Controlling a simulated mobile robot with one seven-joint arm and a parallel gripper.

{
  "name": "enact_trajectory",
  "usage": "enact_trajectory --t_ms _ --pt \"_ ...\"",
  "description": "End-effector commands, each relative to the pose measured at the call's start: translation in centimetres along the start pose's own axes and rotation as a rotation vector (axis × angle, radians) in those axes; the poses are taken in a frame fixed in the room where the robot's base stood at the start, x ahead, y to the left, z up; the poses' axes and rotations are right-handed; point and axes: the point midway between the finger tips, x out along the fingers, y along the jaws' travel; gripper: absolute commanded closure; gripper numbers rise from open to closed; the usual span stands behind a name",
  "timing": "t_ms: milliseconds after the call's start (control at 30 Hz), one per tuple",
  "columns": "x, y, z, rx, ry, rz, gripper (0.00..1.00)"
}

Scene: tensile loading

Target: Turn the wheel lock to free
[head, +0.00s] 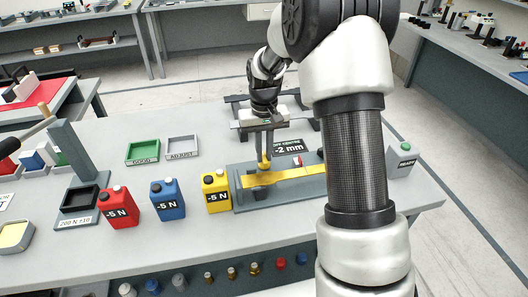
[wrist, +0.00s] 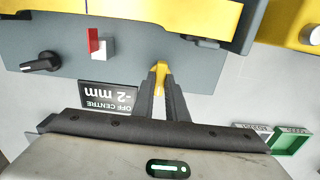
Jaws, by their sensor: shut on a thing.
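My gripper (head: 264,160) points down at the grey fixture (head: 243,202) on the table. Its two fingers are shut on a small yellow handle (wrist: 160,70), which also shows at the fingertips in the wrist view (wrist: 160,88). A black pointer knob (wrist: 42,63) sits on the fixture plate at the left of the wrist view, apart from the fingers. A red and white piece (wrist: 98,43) stands between the knob and my gripper. No label marks which part is the wheel lock. A sign (wrist: 112,96) reads "OFF CENTRE -2 mm".
A yellow bar (head: 285,177) lies along the fixture. Yellow (head: 216,190), blue (head: 168,199) and red (head: 118,208) "-5 N" weights stand to its left. Green (head: 143,151) and grey (head: 183,147) trays lie behind them. A "READY" panel (head: 404,163) stands at the right.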

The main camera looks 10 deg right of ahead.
Motion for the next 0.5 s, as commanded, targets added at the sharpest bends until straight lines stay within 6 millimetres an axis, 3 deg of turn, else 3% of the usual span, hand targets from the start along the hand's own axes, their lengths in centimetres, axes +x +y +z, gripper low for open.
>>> enact_trajectory --t_ms 233,267,333,500 --pt "-0.06 0.01 -0.04 0.001 0.001 0.000 1.00" --pt "-0.06 0.01 -0.04 0.001 0.001 0.000 0.82" --pt "-0.06 0.01 -0.04 0.001 0.001 0.000 0.71" --pt "-0.04 0.01 -0.03 0.001 0.001 0.000 0.69"
